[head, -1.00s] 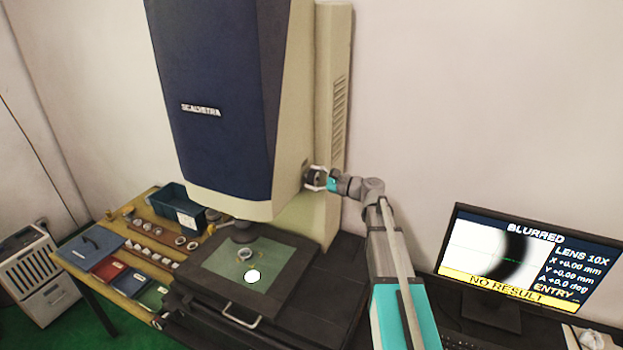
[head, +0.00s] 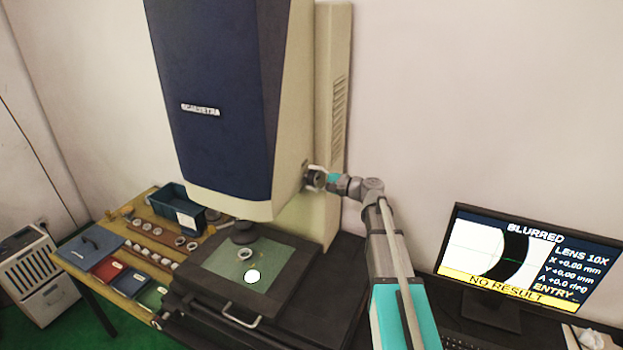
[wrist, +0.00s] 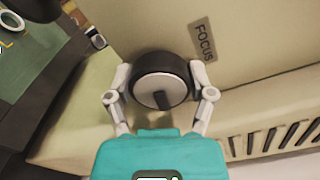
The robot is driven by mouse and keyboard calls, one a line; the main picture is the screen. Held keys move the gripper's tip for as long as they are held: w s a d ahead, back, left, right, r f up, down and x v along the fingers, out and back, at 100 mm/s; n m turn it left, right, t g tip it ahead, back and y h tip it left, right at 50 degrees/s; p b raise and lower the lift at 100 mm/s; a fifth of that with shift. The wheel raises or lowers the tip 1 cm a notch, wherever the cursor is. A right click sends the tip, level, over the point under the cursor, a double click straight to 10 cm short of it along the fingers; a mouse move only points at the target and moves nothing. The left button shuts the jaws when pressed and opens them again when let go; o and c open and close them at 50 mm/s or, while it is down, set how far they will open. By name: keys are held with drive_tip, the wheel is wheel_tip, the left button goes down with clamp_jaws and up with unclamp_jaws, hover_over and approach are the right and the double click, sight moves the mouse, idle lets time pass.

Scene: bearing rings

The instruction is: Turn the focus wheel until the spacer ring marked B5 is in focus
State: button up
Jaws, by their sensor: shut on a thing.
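The black focus wheel (wrist: 157,82) with a grey face and a dark handle sits on the machine's cream side, beside a FOCUS label (wrist: 203,40). My gripper (wrist: 160,80) is shut on the wheel, one finger on each side. In the head view my gripper (head: 318,179) is at the machine's right side. The monitor (head: 500,258) reads BLURRED and NO RESULT, LENS 10X, with a dark curved band whose edges look fairly crisp. A ring (head: 245,254) lies on the green stage plate (head: 222,262) under the lens (head: 242,234); its marking cannot be read.
The tall blue and cream measuring machine (head: 225,100) stands before my arm. A wooden table on the left holds a blue bin (head: 176,207), several rings and coloured trays (head: 130,281). A keyboard lies below the monitor.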

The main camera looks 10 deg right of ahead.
drive_tip(key=shift+n, duration=0.7)
drive_tip(key=o, duration=1.1)
drive_tip(key=v, duration=1.2)
